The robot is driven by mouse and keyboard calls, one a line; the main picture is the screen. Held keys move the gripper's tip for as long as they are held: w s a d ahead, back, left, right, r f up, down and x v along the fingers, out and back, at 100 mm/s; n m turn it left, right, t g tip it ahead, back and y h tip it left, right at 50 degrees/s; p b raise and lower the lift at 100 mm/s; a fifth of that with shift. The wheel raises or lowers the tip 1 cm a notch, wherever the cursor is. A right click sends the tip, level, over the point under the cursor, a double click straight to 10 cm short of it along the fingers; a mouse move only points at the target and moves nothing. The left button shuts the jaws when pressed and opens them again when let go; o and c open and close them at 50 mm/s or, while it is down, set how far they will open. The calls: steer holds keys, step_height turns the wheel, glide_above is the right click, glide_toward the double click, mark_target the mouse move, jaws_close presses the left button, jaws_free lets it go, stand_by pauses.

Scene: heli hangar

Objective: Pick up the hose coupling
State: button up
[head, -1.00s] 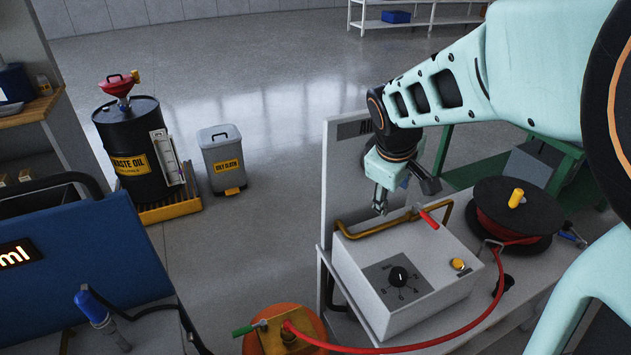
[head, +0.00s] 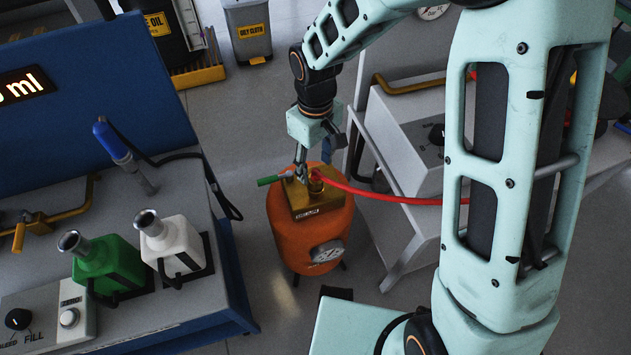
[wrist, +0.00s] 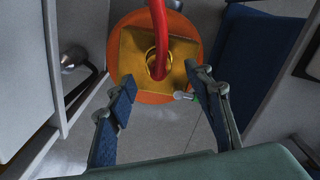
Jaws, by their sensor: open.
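The hose coupling (head: 316,184) is a brass-coloured fitting on top of the orange tank (head: 312,235), at the end of the red hose (head: 392,198). In the wrist view, the hose coupling (wrist: 152,66) shows as a brass ring around the hose end on the square brass plate (wrist: 128,45). My gripper (head: 303,172) is over the tank top beside the coupling. In the wrist view, my gripper (wrist: 164,90) has its blue-padded fingers apart, with nothing between them. The coupling lies ahead of the fingertips. Whether a finger touches anything there is unclear.
A green-handled lever (head: 270,181) sticks out left of the coupling, close to my fingers. The blue bench (head: 225,290) with green and white bottles stands left. A white box (head: 405,125) on a light table stands right. Floor shows between them.

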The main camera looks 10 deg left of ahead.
mark_target(316, 171)
steer(key=shift+w+d+f+b, duration=0.1)
steer(key=shift+f+b, duration=0.7)
steer(key=shift+f, duration=2.35)
steer(key=shift+c, duration=0.6)
jaws_close()
steer(key=shift+r, duration=0.1)
